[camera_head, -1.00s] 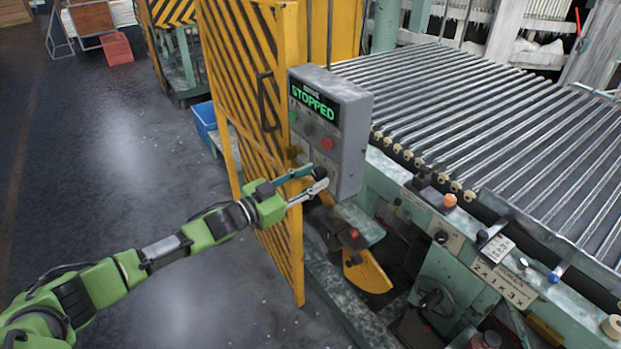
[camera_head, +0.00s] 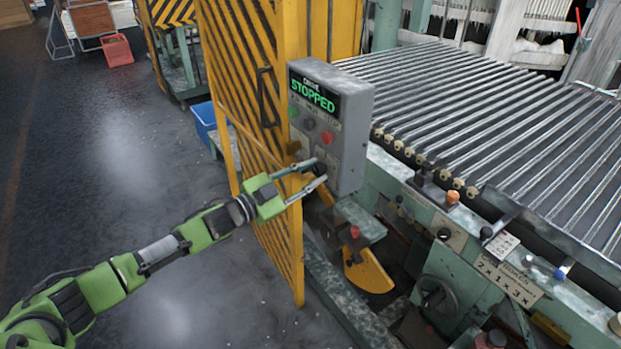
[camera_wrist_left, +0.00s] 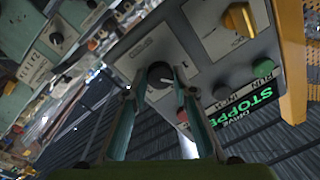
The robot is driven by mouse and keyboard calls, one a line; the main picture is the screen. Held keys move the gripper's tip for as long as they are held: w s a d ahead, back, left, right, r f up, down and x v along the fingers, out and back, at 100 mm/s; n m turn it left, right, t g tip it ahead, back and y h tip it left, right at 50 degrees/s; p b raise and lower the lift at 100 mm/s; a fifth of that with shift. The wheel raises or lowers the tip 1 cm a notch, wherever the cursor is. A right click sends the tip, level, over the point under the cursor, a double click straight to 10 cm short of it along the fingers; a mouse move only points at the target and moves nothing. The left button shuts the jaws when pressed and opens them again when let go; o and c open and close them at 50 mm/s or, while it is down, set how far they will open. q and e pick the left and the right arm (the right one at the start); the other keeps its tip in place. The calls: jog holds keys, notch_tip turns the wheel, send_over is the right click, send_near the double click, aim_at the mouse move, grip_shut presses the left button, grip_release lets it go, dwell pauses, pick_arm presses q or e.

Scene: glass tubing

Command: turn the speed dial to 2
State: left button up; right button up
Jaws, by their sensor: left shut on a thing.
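The grey control box (camera_head: 350,110) carries a screen (camera_head: 313,94) reading STOPPED in green. The black speed dial (camera_head: 319,169) is low on its front face. In the left wrist view the dial (camera_wrist_left: 160,74) sits on a light plate, and its pointer and scale are too small to read. My left gripper (camera_head: 317,173) is shut on the dial, with one finger on each side of it; the left wrist view shows the fingertips (camera_wrist_left: 160,80) against it. My right gripper is not in view.
A red button (camera_head: 327,137) and a green button (camera_head: 293,113) are above the dial. A yellow knob (camera_wrist_left: 238,20) is beside it on the box. The yellow striped gate (camera_head: 240,90) stands close left of the box. A roller table (camera_head: 480,110) is to the right.

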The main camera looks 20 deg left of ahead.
pick_arm(q)
jog(key=m+b, duration=0.1)
jog(key=m, duration=0.1)
jog(key=m+b, duration=0.1)
jog(key=shift+f+m, duration=0.2)
jog(key=shift+m, duration=0.2)
jog(key=shift+r+m+h+b, duration=0.1)
jog(key=shift+m+h+b, duration=0.5)
jog(key=shift+m, duration=1.1)
jog(key=o, duration=1.1)
